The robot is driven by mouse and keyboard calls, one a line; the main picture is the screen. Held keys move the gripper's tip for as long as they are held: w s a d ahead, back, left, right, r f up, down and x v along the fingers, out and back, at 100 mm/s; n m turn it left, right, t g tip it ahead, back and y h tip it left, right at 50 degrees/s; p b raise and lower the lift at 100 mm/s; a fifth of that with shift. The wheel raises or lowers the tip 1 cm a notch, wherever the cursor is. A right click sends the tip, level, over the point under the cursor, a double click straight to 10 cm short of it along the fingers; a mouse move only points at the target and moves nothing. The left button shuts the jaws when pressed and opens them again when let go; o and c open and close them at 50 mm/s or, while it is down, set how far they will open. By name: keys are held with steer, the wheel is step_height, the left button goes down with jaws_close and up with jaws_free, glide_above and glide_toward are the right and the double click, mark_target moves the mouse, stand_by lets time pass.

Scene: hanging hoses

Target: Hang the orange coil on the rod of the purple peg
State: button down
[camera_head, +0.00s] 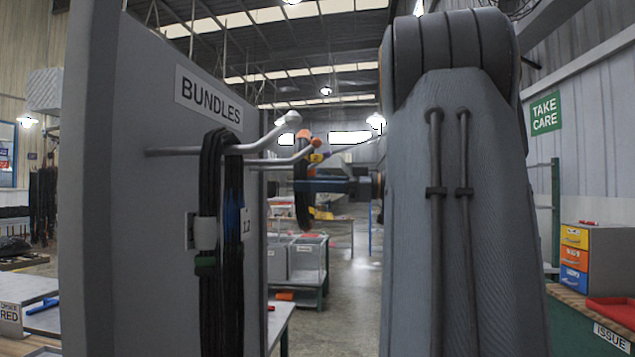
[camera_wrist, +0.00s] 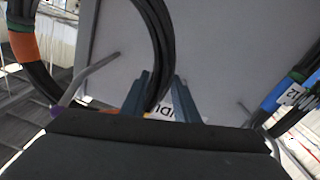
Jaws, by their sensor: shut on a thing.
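My gripper (camera_head: 312,185) is shut on a dark coil (camera_head: 303,205) with orange bands, beside the panel. In the wrist view the coil (camera_wrist: 160,45) passes between my fingers (camera_wrist: 158,95). An orange band (camera_wrist: 22,46) shows on the dark strands at the left; these look like the coil's other side. In the head view the rod (camera_head: 285,162) meets the coil's outline. I cannot tell whether it passes through the loop.
The grey panel (camera_head: 110,90) bears a BUNDLES sign (camera_head: 208,98). A nearer pale-tipped peg (camera_head: 262,139) carries a dark bundle (camera_head: 222,270) with a label. My arm hides much of the right side. Grey bins (camera_head: 308,258) stand on a table behind.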

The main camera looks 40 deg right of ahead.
steer(key=shift+p+x, duration=0.35)
steer(key=shift+x, duration=0.65)
steer(key=shift+w+a+f+b, duration=0.25)
steer(key=shift+f+b, duration=0.4)
steer(key=shift+b, duration=0.3)
steer(key=shift+w+a+f+b, duration=0.25)
steer(key=shift+f+b, duration=0.4)
steer(key=shift+b, duration=0.3)
steer(key=shift+w+a+f+b, duration=0.25)
steer(key=shift+f+b, duration=0.45)
steer(key=shift+b, duration=0.25)
